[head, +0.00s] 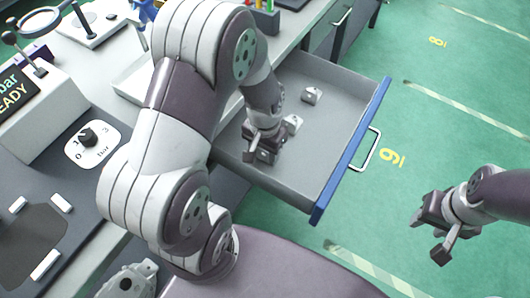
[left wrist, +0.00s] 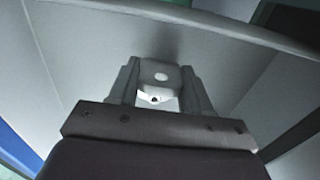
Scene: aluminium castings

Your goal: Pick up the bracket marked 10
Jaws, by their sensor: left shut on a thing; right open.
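My left gripper (head: 262,152) reaches down into the open drawer (head: 345,107). In the left wrist view its two fingers (left wrist: 157,92) are shut on a small light-grey bracket (left wrist: 155,72) with a round hole. No number can be read on it. In the head view the held bracket is mostly hidden by the gripper. One pale bracket (head: 292,123) shows right beside the gripper, and I cannot tell whether it is the held one. Another bracket (head: 311,95) lies farther back on the drawer floor. My right gripper (head: 437,228) is open and empty over the green floor.
The drawer has a blue front (head: 352,148) with a metal handle (head: 368,151). Its walls surround my left gripper. A workbench with a dial plate (head: 92,145) and a display box (head: 35,105) stands at the left. The green floor at the right is clear.

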